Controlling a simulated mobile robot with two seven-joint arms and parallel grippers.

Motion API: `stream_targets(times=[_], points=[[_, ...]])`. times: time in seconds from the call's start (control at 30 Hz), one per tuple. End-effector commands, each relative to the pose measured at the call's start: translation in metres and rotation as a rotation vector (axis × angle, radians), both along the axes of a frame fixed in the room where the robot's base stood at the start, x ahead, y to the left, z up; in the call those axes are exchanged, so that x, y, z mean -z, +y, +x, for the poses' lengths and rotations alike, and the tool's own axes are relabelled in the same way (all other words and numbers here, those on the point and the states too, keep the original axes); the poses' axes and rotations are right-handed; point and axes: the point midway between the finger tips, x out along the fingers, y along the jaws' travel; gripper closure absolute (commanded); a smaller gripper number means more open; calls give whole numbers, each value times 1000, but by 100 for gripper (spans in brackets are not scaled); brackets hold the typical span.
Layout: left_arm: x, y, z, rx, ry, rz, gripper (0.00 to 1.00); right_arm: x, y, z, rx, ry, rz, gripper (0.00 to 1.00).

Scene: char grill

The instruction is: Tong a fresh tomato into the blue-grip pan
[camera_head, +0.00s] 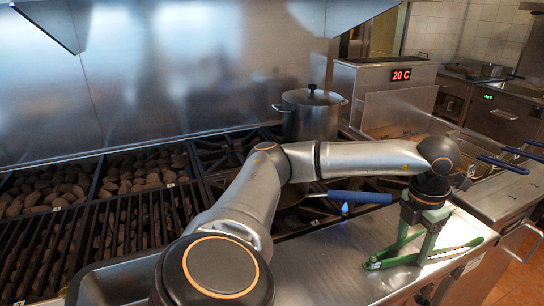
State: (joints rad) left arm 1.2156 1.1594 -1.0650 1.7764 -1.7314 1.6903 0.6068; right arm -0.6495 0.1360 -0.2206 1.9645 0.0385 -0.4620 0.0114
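My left gripper (412,252) points down over the steel counter at the right, its two grey-green fingers spread apart. A pair of green tongs (455,248) lies on the counter at its fingertips; I cannot tell whether they touch. The blue-grip pan sits on the burners behind my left arm; its blue handle (362,197) points right, and its dark body (290,198) is mostly hidden. No tomato shows. My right gripper is not in view.
A lidded steel pot (311,115) stands on the back burners. The char grill grate (110,235) with briquettes fills the left. A steel unit reading 20 C (385,85) stands behind, with fryer baskets having blue handles (503,164) at the right.

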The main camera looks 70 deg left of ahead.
Motion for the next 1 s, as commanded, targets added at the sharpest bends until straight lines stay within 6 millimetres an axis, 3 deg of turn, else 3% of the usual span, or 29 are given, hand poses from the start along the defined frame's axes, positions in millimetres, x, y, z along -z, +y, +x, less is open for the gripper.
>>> stream_targets(times=[0.17,0.47,1.0], points=[[0,0,0,0,0,0,56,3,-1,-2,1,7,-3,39],[-5,0,0,0,-2,0,56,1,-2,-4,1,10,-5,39],[-84,0,0,0,-1,0,56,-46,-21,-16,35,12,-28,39]])
